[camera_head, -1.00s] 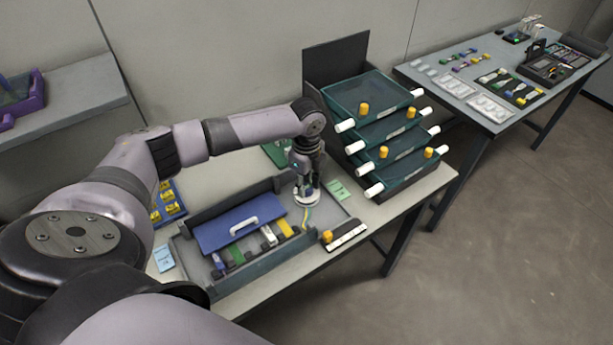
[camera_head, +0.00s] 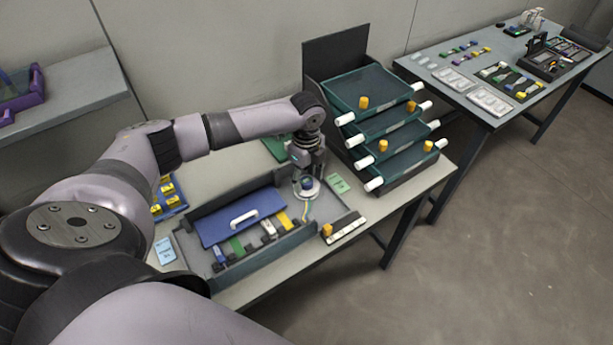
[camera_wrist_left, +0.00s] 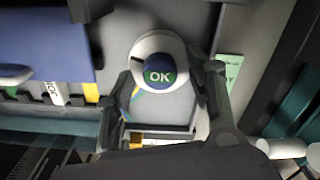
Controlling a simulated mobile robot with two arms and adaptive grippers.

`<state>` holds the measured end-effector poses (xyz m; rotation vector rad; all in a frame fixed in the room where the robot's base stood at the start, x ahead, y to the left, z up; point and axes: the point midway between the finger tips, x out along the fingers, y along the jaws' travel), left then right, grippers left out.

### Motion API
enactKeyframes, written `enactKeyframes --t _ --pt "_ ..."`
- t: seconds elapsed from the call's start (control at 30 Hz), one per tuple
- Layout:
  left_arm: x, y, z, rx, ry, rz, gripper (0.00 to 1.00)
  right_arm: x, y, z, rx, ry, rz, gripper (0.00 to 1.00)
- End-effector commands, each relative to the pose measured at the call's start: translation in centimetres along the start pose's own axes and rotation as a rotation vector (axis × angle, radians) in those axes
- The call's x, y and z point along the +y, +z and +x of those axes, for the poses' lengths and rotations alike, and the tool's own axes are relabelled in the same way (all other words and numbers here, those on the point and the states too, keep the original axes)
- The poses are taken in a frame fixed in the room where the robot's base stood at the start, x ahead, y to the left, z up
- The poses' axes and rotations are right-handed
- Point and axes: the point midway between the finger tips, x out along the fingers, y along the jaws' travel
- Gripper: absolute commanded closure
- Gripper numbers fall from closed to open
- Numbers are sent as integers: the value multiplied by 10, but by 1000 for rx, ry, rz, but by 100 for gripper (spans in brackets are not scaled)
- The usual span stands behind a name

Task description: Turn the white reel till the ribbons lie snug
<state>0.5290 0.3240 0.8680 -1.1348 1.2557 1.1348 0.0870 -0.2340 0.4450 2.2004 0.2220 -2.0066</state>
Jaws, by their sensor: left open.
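The white reel (camera_head: 305,195) sits at the right end of the grey tray, under my left gripper (camera_head: 307,184). My right gripper is not in view.
The grey tray (camera_head: 262,268) holds a blue lid (camera_head: 215,229) with a white handle and several coloured connectors. A rack of teal drawers (camera_head: 372,95) with white and orange knobs stands close to the right of my gripper. Another table (camera_head: 440,68) stands at the far right.

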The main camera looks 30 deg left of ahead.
Motion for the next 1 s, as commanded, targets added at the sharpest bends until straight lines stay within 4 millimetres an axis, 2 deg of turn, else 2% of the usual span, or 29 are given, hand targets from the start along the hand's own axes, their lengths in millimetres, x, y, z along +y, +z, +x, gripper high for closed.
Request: enactKeyframes --t 0.17,0.5,0.7,1.0 --pt "-1 0 -11 1 -3 -1 50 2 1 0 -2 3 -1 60" --pt "-1 1 -80 0 -5 -1 50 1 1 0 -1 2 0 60" --pt "-1 0 -110 0 -3 -1 50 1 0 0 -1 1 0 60" --pt "0 0 -120 0 1 0 50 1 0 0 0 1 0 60"
